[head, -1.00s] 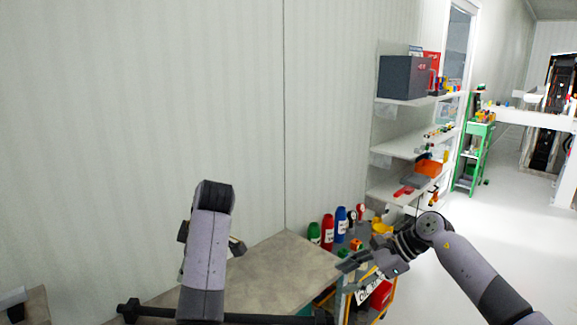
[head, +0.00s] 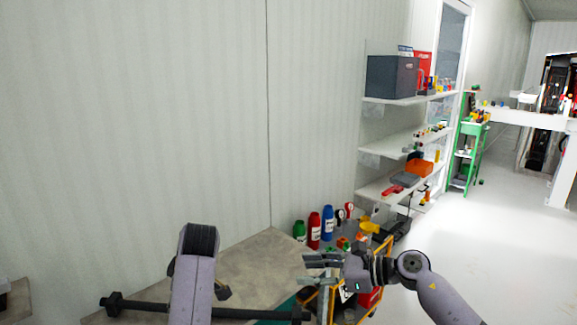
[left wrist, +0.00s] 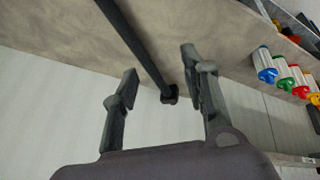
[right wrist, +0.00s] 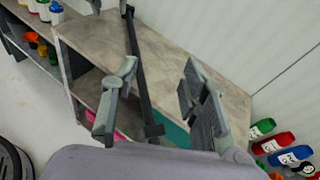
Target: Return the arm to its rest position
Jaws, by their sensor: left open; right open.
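My right gripper (head: 318,270) shows in the head view with its fingers apart, pointing left over the right end of the bench, in front of a tool cart. In the right wrist view my right gripper (right wrist: 155,100) is open, with nothing held between its fingers. My left arm stands at the lower left of the head view and largely hides its gripper. In the left wrist view my left gripper (left wrist: 160,95) is open and empty. A dark bar (head: 150,308) with end knobs lies along the bench front in the head view; it also shows in the left wrist view (left wrist: 138,45).
The bench top (head: 265,258) is mostly bare. Red (head: 314,230), blue and green bottles stand at its right end. A yellow-framed cart (head: 384,255) is beside the right gripper. Wall shelves (head: 405,148) stand behind, and open floor (head: 480,250) lies at the right.

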